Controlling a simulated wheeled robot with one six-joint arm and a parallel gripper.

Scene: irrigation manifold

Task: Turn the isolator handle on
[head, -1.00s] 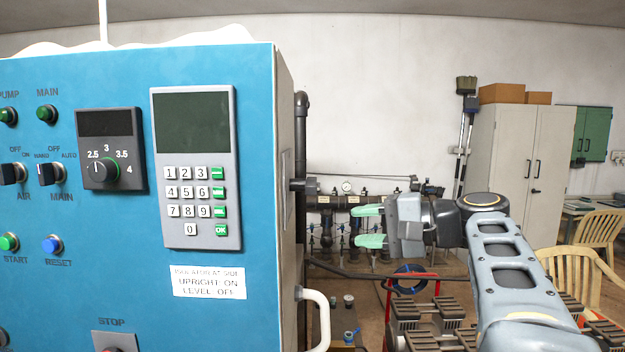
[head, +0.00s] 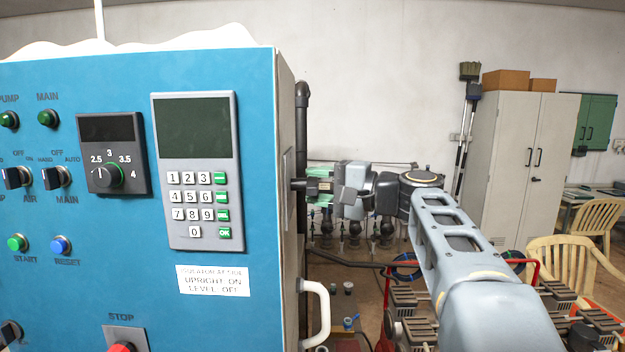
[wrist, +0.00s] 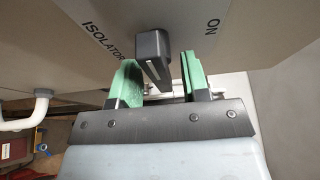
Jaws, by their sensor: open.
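The isolator handle (wrist: 150,52) is a dark grey block with a pale stripe, on the side wall of the blue cabinet (head: 255,150). In the head view the handle (head: 298,184) sticks out to the right from that side. My gripper (wrist: 160,66) is open, with its green fingers on either side of the handle in the wrist view. The left finger looks closer to it than the right; I cannot tell whether either touches. In the head view my gripper (head: 319,186) is at the handle and partly hidden by its own body.
The cabinet side carries "ISOLATOR" (wrist: 103,40) and "ON" (wrist: 211,26) lettering. A front label (head: 213,281) reads upright on, level off. A white grab bar (head: 322,315) juts out below. Pipework (head: 350,235) stands behind my gripper. A chair (head: 565,260) is at right.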

